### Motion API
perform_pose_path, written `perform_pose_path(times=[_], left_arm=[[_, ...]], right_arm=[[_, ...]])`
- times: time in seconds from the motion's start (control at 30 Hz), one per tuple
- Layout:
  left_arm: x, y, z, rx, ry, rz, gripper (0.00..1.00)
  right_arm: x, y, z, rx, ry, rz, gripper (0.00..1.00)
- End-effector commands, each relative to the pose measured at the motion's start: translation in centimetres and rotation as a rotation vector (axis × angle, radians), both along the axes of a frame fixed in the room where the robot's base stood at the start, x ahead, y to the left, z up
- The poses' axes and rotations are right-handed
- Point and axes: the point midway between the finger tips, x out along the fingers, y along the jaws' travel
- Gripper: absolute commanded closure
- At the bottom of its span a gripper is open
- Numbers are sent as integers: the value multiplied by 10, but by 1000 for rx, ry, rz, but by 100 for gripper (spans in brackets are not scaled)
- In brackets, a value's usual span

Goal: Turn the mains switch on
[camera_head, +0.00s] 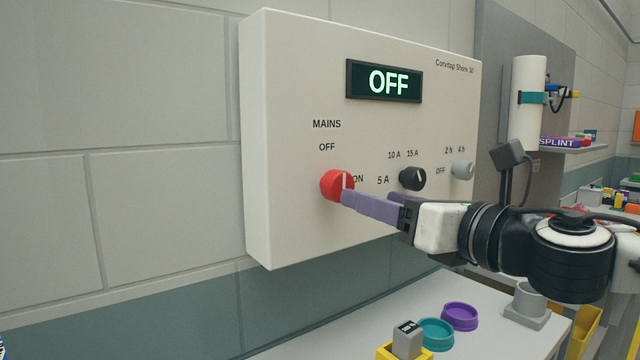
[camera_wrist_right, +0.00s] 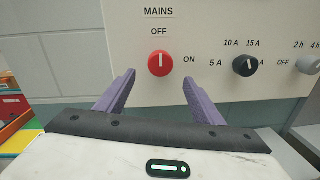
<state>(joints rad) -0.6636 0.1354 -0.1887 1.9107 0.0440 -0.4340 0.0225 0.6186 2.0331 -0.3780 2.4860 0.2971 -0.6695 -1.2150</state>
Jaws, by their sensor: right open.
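The mains switch is a red round knob (camera_head: 332,187) on a cream wall box (camera_head: 290,80), under the label MAINS. Its white mark points up to OFF, with ON at its right; it also shows in the right wrist view (camera_wrist_right: 160,63). The display (camera_head: 385,82) reads OFF. My right gripper (camera_head: 347,200) reaches in from the right, its purple fingers close to the knob. In the right wrist view its fingers (camera_wrist_right: 157,83) are apart and empty, with the knob between and beyond their tips. In the head view the fingers overlap the knob's lower right edge; contact is unclear. My left gripper is out of view.
A black knob (camera_head: 412,179) and a grey knob (camera_head: 462,170) sit to the right on the same box. Below is a pale bench (camera_head: 330,345) with a teal dish (camera_head: 436,334), a purple dish (camera_head: 460,316) and a grey block (camera_head: 407,340) on a yellow holder.

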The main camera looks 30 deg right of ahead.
Motion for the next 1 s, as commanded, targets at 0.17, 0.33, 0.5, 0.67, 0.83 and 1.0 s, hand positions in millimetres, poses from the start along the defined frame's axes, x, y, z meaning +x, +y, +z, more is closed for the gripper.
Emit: perform_pose_path(times=[0.17,0.33,0.5,0.67,0.83,1.0], left_arm=[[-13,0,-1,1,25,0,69],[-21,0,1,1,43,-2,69],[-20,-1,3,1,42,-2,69],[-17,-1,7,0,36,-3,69],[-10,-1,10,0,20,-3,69],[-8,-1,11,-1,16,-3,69]], right_arm=[[11,2,1,0,2,5,38],[29,0,-1,3,5,1,38],[42,0,-1,0,5,1,38],[54,-1,-2,0,4,-3,38],[68,-2,-2,-1,4,-3,38],[82,-1,-2,-1,4,-2,38]])
